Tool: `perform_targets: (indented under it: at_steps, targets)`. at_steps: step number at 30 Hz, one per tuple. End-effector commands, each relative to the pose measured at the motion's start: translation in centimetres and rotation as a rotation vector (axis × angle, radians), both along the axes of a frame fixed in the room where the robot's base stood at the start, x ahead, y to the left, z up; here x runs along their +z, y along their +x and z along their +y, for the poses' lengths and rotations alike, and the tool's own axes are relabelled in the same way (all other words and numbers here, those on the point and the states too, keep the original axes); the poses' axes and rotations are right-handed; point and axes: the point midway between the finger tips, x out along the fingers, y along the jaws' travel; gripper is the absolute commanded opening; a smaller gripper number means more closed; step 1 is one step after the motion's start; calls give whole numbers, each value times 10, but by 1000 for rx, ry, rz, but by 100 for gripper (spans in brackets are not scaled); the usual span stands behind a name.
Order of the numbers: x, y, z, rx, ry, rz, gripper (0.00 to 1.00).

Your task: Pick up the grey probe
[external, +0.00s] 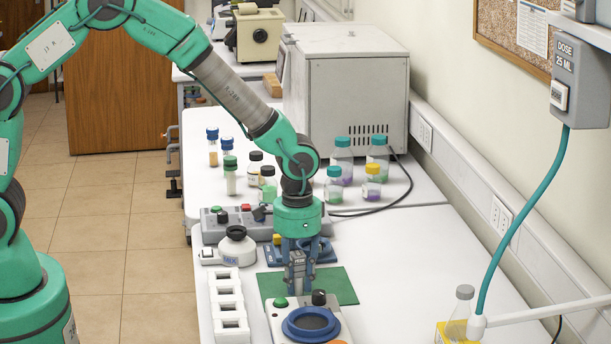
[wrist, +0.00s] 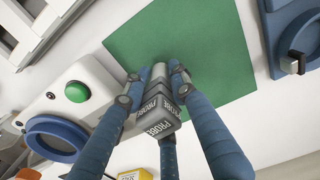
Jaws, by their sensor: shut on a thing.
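The grey probe (wrist: 160,122) is held between the blue fingers of my gripper (wrist: 158,88) in the wrist view, with its lettered faces toward the camera. In the external view my gripper (external: 298,262) points down over the green mat (external: 338,287), and the probe (external: 297,284) shows below the fingers. I cannot tell whether the probe's lower end touches the mat. The mat also fills the upper middle of the wrist view (wrist: 225,60). The fingers hide part of the probe.
A white device with a blue ring (external: 310,324) and green button stands in front of the mat. White slotted holders (external: 231,310) and a white flask (external: 236,250) are at left. Behind are a grey control box (external: 215,230) and several bottles. A teal hose (external: 522,215) hangs at right.

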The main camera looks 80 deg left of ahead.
Motion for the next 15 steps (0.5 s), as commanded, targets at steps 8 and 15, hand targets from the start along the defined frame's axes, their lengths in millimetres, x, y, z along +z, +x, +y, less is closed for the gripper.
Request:
perform_targets:
  at_steps: [8, 15]
  targets:
    - [31, -3, 0, 0, 0, 0, 0]
    - [34, -44, -2, 0, 0, -1, 0]
